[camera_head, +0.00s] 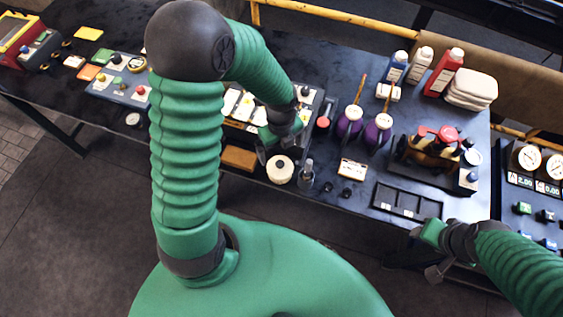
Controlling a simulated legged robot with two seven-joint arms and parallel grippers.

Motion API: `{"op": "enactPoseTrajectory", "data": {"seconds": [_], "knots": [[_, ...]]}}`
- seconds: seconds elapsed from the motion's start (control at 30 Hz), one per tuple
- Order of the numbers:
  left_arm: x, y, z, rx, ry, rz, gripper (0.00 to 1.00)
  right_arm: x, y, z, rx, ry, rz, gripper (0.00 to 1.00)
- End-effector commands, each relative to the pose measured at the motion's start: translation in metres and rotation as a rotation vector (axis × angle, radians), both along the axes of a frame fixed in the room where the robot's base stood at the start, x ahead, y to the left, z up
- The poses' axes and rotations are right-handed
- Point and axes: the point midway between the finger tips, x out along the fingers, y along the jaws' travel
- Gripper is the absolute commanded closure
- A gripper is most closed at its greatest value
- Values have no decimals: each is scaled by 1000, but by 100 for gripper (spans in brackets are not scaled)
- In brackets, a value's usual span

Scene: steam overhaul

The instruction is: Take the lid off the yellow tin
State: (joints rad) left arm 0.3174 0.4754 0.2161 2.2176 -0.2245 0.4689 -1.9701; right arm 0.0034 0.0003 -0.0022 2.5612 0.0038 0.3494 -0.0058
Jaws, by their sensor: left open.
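A pale cream round container (280,170) with a small dark spot on top stands near the table's front edge. It is the closest match to the yellow tin, but its colour is pale and I cannot make out a separate lid. My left gripper (279,148) is open just behind and above it, with nothing seen between its fingers. I cannot tell whether it touches the container. My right gripper (422,252) is at the table's front right edge, seemingly open and empty, away from the container.
A dark bottle-like item (307,174) stands close right of the container, and a tan block (239,157) lies to its left. Purple pots (377,131) stand further right. A black tray (408,200) lies at the front right. Bottles (444,73) stand at the back.

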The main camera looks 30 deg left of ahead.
Motion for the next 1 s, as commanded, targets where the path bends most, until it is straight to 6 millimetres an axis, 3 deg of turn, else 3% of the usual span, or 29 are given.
{"op": "enactPoseTrajectory", "data": {"seconds": [0.13, 0.37, 0.6, 0.87, 1.0], "knots": [[0, 2, -38, -3, 5, 1, 0, 1, 1, 0, -1, 0, 3, 52], [-2, 5, -64, -4, 2, 4, 0, 1, 1, 4, -1, 0, 3, 52], [-3, 2, -103, -2, 2, 4, 0, 0, 1, 15, -1, -1, 4, 52], [-1, 1, -109, -1, -2, 4, 0, 0, 1, 14, -1, -1, 3, 52], [-2, 2, -109, -2, -2, 5, 18, 0, 1, 14, -1, -1, 3, 52]]}}
